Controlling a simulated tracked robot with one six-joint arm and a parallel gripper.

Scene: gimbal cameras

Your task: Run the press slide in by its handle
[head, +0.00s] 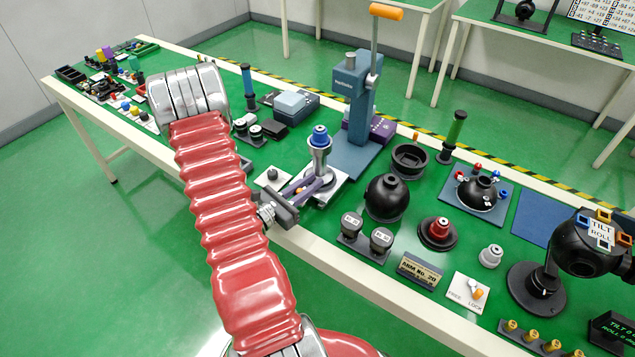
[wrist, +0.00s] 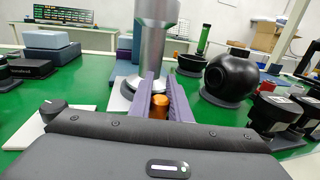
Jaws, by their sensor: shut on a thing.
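The blue press (head: 357,105) stands upright on the bench behind my gripper, with its orange-tipped lever (head: 387,12) raised. The pale slide plate (head: 341,188) lies in front of the press and carries a silver upright part (head: 319,160) with a blue top. My gripper (head: 320,184) reaches in from the front left, low over the bench. In the wrist view, its purple fingers (wrist: 161,88) stand on both sides of the orange handle (wrist: 159,107) and are shut on it. The silver part (wrist: 155,45) rises just beyond the handle. The slide's far end is hidden.
A black ball (head: 386,197) and a black cup (head: 409,161) stand right of the slide. A small plate with a black knob (head: 272,176) lies close on the left. Grey-blue boxes (head: 296,103) stand farther back left. The bench is crowded.

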